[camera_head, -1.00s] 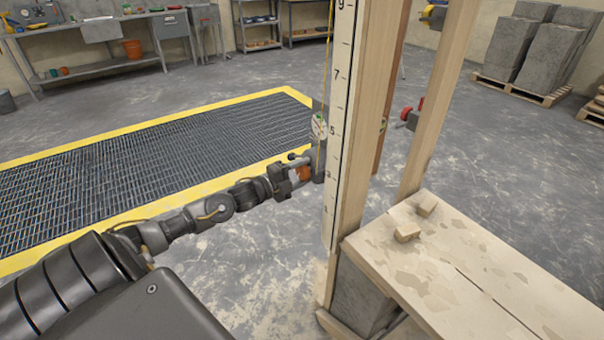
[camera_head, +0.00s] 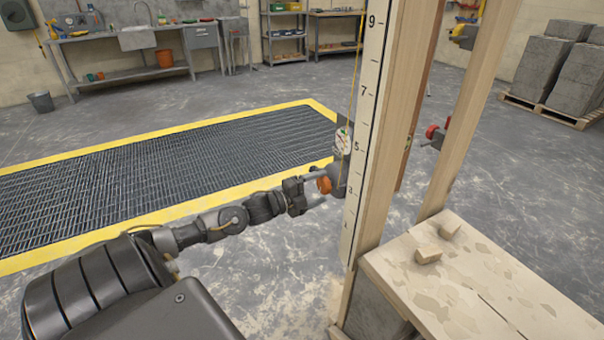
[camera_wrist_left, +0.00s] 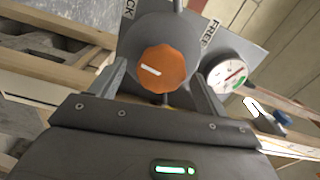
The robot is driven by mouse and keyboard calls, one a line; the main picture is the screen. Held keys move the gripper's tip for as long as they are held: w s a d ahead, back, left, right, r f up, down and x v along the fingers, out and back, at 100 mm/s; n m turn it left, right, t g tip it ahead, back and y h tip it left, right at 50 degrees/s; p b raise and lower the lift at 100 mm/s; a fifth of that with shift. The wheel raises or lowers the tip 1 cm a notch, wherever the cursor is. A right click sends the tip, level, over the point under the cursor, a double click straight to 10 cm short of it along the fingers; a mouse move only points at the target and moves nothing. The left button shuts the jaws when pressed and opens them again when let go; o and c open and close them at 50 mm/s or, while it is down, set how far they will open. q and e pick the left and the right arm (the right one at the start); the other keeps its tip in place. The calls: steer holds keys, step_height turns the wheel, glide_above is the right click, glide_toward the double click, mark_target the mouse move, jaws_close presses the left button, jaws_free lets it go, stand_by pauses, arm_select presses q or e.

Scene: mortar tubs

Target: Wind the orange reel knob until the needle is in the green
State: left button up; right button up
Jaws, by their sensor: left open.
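The orange knob (camera_head: 323,185) sits on a grey reel housing at the left side of the wooden post. In the left wrist view the knob (camera_wrist_left: 163,68) is ribbed, with a white mark tilted slightly down to the right. My left gripper (camera_head: 314,187) is open, with its fingers at either side of the knob; in the wrist view (camera_wrist_left: 160,78) gaps show between them and the knob. The round white gauge (camera_head: 342,141) is above the knob. In the wrist view the gauge (camera_wrist_left: 228,74) has a red needle lying outside its green band. My right gripper is out of view.
A numbered scale board (camera_head: 362,130) runs up the post. A wooden bench top (camera_head: 480,290) with small blocks stands at right. A yellow-edged floor grating (camera_head: 170,160) lies behind my left arm. A red-ended fitting (camera_head: 434,132) shows between the posts.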

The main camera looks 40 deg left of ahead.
arm_select(q)
steer(key=v, duration=0.9)
stand_by(0.6)
